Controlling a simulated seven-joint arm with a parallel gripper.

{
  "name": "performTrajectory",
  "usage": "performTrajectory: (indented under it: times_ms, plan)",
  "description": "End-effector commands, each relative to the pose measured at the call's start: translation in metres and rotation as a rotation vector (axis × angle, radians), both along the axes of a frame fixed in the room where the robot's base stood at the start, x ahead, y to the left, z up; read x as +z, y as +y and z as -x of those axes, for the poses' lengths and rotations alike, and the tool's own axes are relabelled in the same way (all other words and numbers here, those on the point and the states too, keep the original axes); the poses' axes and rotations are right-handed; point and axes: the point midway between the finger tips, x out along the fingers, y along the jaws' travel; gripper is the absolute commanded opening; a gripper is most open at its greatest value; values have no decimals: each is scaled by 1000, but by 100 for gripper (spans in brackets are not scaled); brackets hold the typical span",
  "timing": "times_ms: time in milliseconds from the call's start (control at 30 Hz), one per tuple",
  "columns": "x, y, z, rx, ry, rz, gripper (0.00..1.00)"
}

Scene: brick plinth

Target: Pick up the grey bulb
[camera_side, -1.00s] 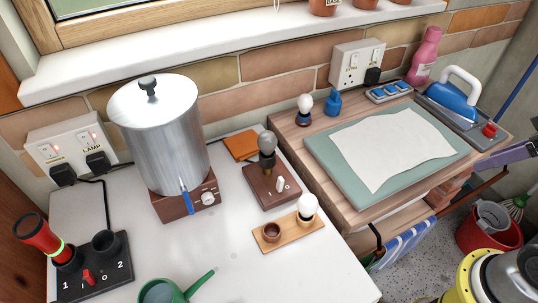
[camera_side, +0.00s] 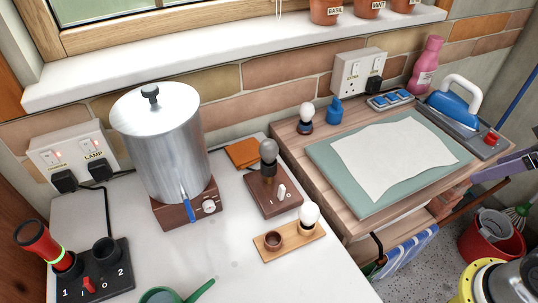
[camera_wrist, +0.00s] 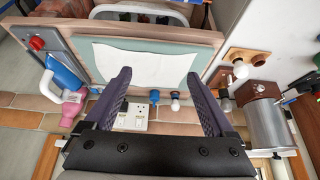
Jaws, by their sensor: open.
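In the side view the grey bulb (camera_side: 268,152) stands upright in a dark socket on a brown switch box (camera_side: 273,193), to the right of the metal urn. In the wrist view the brown box (camera_wrist: 257,91) is right of my gripper, and the grey bulb (camera_wrist: 226,104) seems to show small just beside the right finger. My gripper (camera_wrist: 160,76) is open and empty, its two purple fingers wide apart.
A tall metal urn (camera_side: 163,150) stands left of the bulb. A white bulb (camera_side: 309,214) sits on a wooden holder (camera_side: 268,250) in front. Another white bulb (camera_side: 306,112) stands on the wooden bench. A green can (camera_side: 165,295) is at the front.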

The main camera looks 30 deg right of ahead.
Motion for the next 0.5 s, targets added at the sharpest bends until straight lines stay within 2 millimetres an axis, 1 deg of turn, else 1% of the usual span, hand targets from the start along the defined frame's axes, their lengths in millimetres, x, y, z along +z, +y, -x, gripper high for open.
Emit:
performTrajectory:
  times_ms: [167, 233, 267, 367, 400, 467, 500]
  plan:
    - [0, 0, 0, 28, 1, 15, 89]
    - [0, 1, 1, 74, 7, 35, 89]
    - [2, 2, 1, 100, 3, 44, 89]
    - [26, 7, -11, 212, -36, 81, 89]
    - [38, 11, -20, 266, -45, 95, 89]
    - [53, 17, -35, 347, -52, 112, 89]
    - [63, 22, -45, 401, -55, 123, 89]
